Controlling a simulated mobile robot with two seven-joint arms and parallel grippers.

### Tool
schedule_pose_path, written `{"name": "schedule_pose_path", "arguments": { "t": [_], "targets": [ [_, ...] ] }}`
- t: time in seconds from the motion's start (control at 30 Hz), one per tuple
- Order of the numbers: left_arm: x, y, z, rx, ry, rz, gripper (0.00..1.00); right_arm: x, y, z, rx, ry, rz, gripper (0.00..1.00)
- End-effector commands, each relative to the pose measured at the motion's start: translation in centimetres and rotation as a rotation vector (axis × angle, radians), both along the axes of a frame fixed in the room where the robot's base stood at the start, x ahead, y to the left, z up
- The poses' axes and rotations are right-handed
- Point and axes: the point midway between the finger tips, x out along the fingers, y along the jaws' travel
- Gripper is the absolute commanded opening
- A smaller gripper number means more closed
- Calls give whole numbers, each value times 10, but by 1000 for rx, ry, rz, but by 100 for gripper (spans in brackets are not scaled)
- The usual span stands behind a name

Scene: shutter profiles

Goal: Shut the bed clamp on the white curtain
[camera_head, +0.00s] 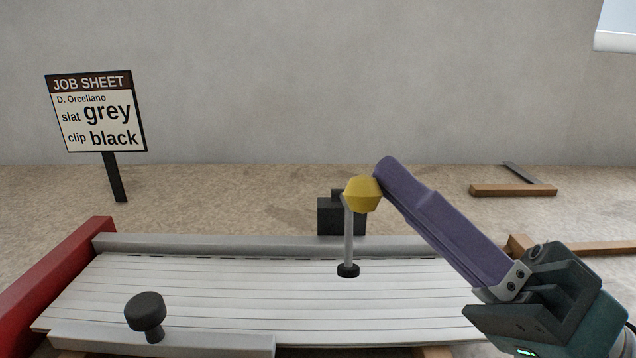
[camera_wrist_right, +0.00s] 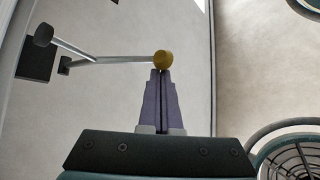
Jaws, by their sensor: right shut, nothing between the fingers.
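The white curtain (camera_head: 240,290) of several slats lies flat on the bed. The bed clamp has a black block (camera_head: 327,217) behind the back rail, a pale rod, a black pad (camera_head: 348,270) and a yellow knob (camera_head: 363,194). The pad appears over the slats in the head view; I cannot tell whether it touches them. My right gripper (camera_head: 380,168) has its purple fingers shut and empty, tips at the knob. In the right wrist view the fingertips (camera_wrist_right: 161,72) meet the knob (camera_wrist_right: 163,59), with the clamp's rods running left to the block (camera_wrist_right: 36,62). My left gripper is out of view.
A grey rail (camera_head: 270,243) runs along the back and a front rail (camera_head: 165,343) along the near edge. A dark round knob (camera_head: 146,310) stands front left. A red end piece (camera_head: 60,270) is at left. A job sheet (camera_head: 96,112) and wood pieces (camera_head: 512,190) are behind.

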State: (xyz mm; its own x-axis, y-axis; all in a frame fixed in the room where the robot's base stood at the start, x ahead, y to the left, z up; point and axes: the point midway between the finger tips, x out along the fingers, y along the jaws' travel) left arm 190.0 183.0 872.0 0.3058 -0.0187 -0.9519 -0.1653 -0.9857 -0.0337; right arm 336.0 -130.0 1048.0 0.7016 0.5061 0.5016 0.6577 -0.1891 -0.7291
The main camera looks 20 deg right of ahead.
Motion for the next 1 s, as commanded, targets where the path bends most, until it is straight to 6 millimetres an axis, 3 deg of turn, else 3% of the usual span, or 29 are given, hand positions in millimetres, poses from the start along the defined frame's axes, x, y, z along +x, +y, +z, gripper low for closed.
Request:
{"name": "schedule_pose_path", "arguments": {
  "t": [0.2,0.83,1.0],
  "targets": [
    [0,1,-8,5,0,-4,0,-5,2,-12,0,2,1,0],
    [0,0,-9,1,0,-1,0,-6,2,-15,1,3,0,0],
    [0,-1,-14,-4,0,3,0,-15,-4,-23,-1,6,0,0]
  ]
}}
